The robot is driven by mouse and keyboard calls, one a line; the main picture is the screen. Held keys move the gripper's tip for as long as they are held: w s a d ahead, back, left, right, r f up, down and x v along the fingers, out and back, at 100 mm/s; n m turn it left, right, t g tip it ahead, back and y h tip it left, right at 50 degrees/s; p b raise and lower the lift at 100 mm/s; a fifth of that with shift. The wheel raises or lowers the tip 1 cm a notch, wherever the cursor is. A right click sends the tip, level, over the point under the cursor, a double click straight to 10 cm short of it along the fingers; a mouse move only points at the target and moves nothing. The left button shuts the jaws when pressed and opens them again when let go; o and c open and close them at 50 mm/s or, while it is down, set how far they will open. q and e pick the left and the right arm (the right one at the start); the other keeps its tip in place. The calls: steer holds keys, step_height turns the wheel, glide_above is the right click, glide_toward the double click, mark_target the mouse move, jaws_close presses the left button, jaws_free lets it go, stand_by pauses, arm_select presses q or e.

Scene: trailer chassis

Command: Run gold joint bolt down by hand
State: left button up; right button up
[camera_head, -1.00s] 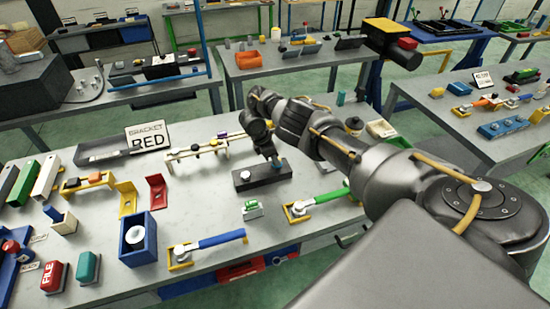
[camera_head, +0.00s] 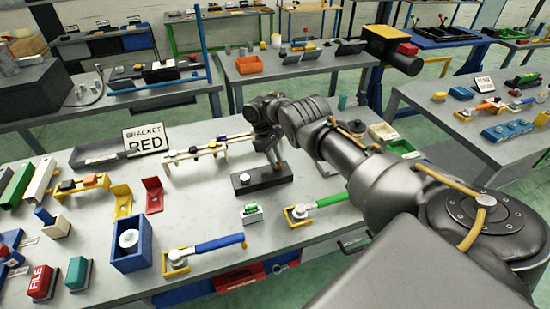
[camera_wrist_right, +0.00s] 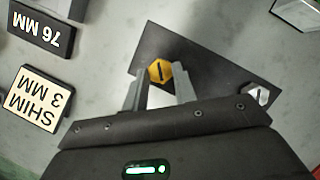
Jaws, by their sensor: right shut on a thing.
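A gold joint bolt (camera_wrist_right: 160,71) with a hex head and a dark line across it stands on a dark block in the right wrist view. My right gripper (camera_wrist_right: 160,84) is shut on its head, one finger on each side. A silver hex bolt (camera_wrist_right: 258,95) sits on the same block, to the right. In the head view the dark block (camera_head: 254,184) lies on the table, with my right gripper (camera_head: 277,163) reaching down over its right part. The gold bolt is too small to make out there. My left gripper is not in view.
The wrist view shows a "SHIM 3 MM" sign (camera_wrist_right: 32,98) and a "76 MM" sign (camera_wrist_right: 42,35).

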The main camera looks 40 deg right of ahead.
steer(key=shift+w+d+r+m, duration=0.2)
steer(key=shift+r+m, duration=0.1)
steer(key=shift+m, duration=0.3)
steer(key=shift+y, duration=0.3)
steer(key=o, duration=1)
steer(key=shift+a, duration=0.1)
steer(key=shift+s+f, duration=0.1)
steer(key=shift+f, duration=0.05)
